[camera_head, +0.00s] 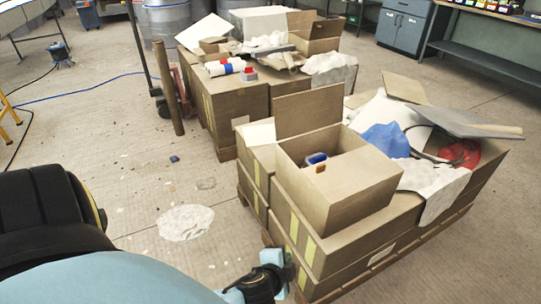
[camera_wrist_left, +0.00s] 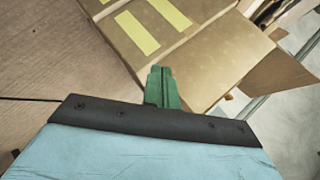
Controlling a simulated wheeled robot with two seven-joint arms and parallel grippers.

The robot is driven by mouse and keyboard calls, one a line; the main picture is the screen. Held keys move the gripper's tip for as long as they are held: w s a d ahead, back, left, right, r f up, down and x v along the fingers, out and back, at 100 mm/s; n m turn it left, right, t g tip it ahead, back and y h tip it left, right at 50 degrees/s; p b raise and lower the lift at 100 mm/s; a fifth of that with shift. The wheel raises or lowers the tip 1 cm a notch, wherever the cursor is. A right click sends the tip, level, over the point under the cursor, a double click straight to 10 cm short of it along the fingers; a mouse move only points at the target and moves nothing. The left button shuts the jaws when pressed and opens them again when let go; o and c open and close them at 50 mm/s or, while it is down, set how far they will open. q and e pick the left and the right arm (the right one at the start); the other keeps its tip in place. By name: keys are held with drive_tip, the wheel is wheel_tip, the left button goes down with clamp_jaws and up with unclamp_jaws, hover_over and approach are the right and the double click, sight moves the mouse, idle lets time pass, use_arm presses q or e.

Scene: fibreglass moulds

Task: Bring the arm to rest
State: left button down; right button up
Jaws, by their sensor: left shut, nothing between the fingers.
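My left arm comes in from the lower left in the head view, large and close. My left gripper (camera_head: 287,266) is at the bottom, low beside the near corner of the front pallet's cardboard boxes (camera_head: 335,241). In the left wrist view its green fingers (camera_wrist_left: 161,84) are together with nothing between them. Boxes with yellow tape (camera_wrist_left: 155,25) lie beyond the fingertips there. I cannot tell whether the gripper touches a box. My right gripper is not in view.
An open box (camera_head: 345,188) with a blue item inside tops the front stack, beside cloths and a red item (camera_head: 461,153). A second loaded pallet stands behind. A pale patch (camera_head: 185,222) marks the open floor at left. A grey cabinet (camera_head: 403,25) stands at the back.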

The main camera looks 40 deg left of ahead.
use_arm(q)
drive_tip(key=s+a+f+n+g, duration=0.1)
drive_tip(key=s+f+n+g, duration=0.1)
drive_tip(key=s+f, duration=0.1)
drive_tip(key=shift+s+a+f+g, duration=0.3)
drive_tip(key=shift+s+f, duration=0.1)
drive_tip(key=shift+f, duration=0.5)
